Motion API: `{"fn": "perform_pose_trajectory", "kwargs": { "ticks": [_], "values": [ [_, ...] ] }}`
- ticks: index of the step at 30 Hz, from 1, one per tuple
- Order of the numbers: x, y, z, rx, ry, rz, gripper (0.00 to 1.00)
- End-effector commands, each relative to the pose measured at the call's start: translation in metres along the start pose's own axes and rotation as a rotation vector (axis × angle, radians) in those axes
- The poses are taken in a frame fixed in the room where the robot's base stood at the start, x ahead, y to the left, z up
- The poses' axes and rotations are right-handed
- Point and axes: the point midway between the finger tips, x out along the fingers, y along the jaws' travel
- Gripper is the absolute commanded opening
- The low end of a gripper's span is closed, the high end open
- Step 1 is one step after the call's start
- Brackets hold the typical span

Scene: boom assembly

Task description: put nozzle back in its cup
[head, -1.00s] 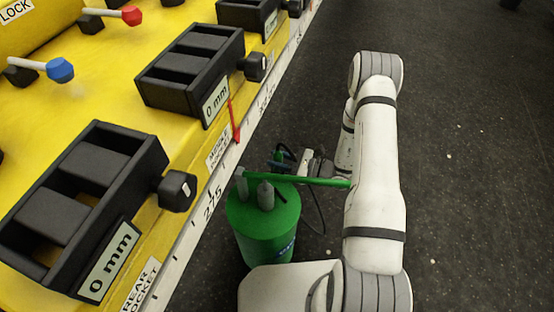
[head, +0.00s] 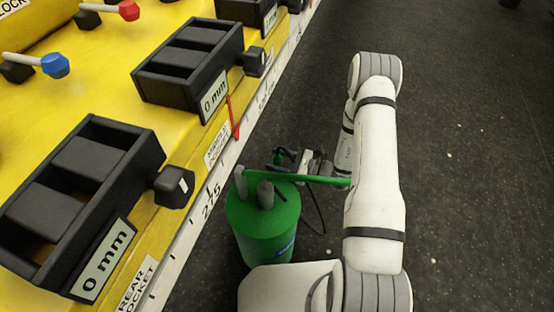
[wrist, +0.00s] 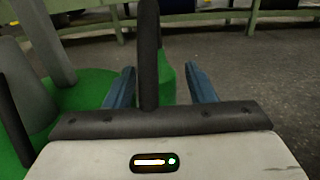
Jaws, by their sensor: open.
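A green tank (head: 262,225) stands beside the yellow machine, with grey upright cylinders (head: 265,194) on its top and a green bar (head: 315,180) running right. My gripper (head: 281,158) is just behind the tank top in the head view. In the wrist view its two blue fingers (wrist: 161,86) are spread. A dark upright rod (wrist: 149,50) stands between them, with a green piece (wrist: 167,82) right behind it; neither finger visibly touches either. A thin dark stick (head: 280,193) shows at the tank top. I cannot tell for certain which part is the nozzle or its cup.
The yellow machine (head: 105,100) with black boxes and a scale edge lies on the left, close to the tank. A dark hose (head: 316,213) loops down right of the tank. The dark floor (head: 470,150) on the right is clear. Pale green rails (wrist: 210,15) cross the wrist view's top.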

Motion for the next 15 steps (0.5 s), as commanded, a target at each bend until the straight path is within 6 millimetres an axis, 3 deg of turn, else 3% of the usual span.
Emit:
{"fn": "perform_pose_trajectory", "kwargs": {
  "ticks": [5, 15],
  "values": [
    [0.000, 0.000, 0.017, 0.000, 0.000, 0.000, 0.50],
    [-0.074, -0.001, 0.013, 0.000, 0.001, -0.005, 0.50]
  ]
}}
